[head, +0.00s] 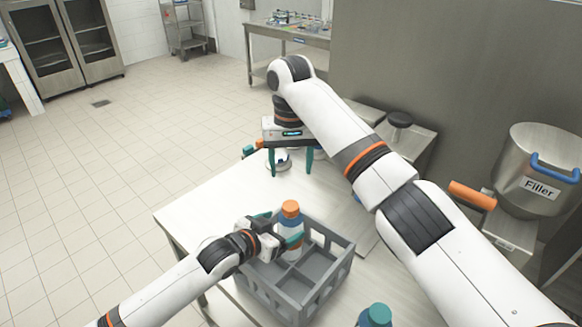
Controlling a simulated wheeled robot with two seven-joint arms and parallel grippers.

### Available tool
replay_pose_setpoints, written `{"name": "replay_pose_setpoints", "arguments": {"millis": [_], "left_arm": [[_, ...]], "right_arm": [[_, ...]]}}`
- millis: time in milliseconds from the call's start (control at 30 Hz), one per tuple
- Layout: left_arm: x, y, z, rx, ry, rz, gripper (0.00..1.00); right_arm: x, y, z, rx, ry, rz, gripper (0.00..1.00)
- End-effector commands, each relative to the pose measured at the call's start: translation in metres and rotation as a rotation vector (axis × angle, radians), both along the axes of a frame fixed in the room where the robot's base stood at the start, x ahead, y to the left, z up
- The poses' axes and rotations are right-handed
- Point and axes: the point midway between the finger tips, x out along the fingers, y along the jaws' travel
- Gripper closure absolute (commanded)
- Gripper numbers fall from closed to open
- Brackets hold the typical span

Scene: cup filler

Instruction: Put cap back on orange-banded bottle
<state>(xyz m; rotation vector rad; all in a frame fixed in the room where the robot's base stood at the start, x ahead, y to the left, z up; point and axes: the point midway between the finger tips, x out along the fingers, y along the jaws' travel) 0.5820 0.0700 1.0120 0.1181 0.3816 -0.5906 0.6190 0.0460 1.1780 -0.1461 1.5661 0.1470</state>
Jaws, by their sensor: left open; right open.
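A bottle with an orange top (290,208) and a white and blue body stands upright at the far left part of the grey crate (335,272). I cannot make out an orange band on its body. My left gripper (281,230) is open, with its teal fingers close around the bottle's upper body. Contact is not clear. My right gripper (291,168) is open and points down at the table's far end. A small white object (280,161) is between or just behind its fingers, partly hidden. I cannot tell whether it is a cap.
The crate's other compartments look empty. A teal-topped bottle (375,316) shows at the bottom edge. The white table (205,205) is clear left of the crate.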

Motion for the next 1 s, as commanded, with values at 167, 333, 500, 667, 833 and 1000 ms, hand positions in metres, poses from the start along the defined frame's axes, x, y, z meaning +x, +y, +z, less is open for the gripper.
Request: {"name": "replay_pose_setpoints", "arguments": {"millis": [167,333,500,667,833,1000], "left_arm": [[-0.029,0.02,0.012,0.002,0.0,-0.001,0.14],[-0.049,0.033,0.022,0.003,0.001,-0.001,0.14],[-0.057,0.038,0.028,0.0,0.0,-0.001,0.14],[-0.058,0.038,0.029,0.0,0.001,-0.001,0.14],[-0.058,0.038,0.029,0.0,0.0,-0.001,0.14],[-0.057,0.038,0.055,0.0,0.0,-0.001,0.14]], "right_arm": [[0.0,0.0,-0.007,0.0,0.0,0.0,0.39],[0.0,0.0,-0.01,0.0,0.0,0.0,0.39],[0.0,0.0,-0.011,0.0,0.0,0.0,0.39],[0.0,0.0,-0.011,0.0,0.0,0.0,0.39],[0.0,0.0,-0.011,0.0,0.0,0.0,0.39],[0.0,0.0,0.015,0.0,-0.001,0.0,0.39]]}}
